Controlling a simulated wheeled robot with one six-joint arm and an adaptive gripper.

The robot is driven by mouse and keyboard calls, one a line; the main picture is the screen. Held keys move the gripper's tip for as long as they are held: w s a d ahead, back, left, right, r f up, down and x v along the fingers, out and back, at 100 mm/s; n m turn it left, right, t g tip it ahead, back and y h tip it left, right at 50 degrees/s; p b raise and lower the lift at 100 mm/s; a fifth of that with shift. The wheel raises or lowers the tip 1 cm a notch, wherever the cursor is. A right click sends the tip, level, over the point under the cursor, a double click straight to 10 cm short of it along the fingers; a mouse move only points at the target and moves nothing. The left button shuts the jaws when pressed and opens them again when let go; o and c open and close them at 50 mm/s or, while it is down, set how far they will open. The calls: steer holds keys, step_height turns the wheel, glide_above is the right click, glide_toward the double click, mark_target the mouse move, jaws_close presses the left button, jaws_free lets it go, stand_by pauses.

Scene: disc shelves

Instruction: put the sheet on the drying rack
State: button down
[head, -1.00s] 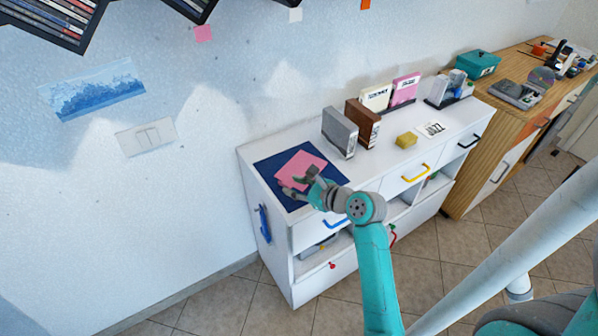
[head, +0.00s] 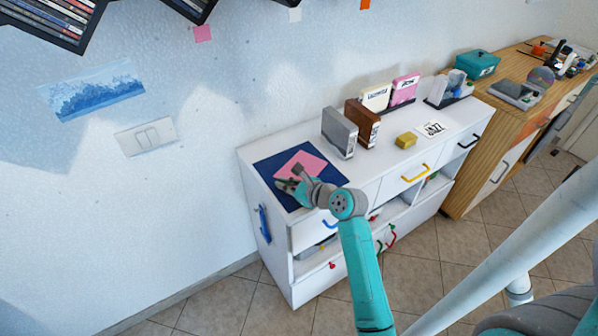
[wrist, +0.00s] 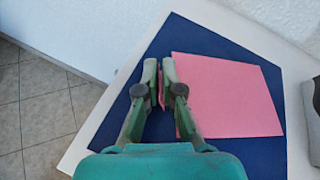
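A pink sheet (head: 306,162) lies on a dark blue mat (head: 268,168) at the left end of the white cabinet top. The sheet fills the right half of the wrist view (wrist: 228,98). My gripper (head: 288,177) is low at the sheet's near left side. In the wrist view my gripper (wrist: 160,72) has its fingers close together at the sheet's left edge, with a narrow pink strip between them. The fingers hide part of that edge. I cannot clearly pick out a drying rack.
A grey case (head: 338,132), a brown case (head: 362,123) and a yellow block (head: 405,140) stand to the right on the white cabinet (head: 390,178). Dark holders with upright cases stand behind. A wooden cabinet (head: 505,125) adjoins at right. The wall is behind.

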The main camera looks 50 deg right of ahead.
step_height(320, 180, up, 9)
steer(key=shift+r, duration=0.5)
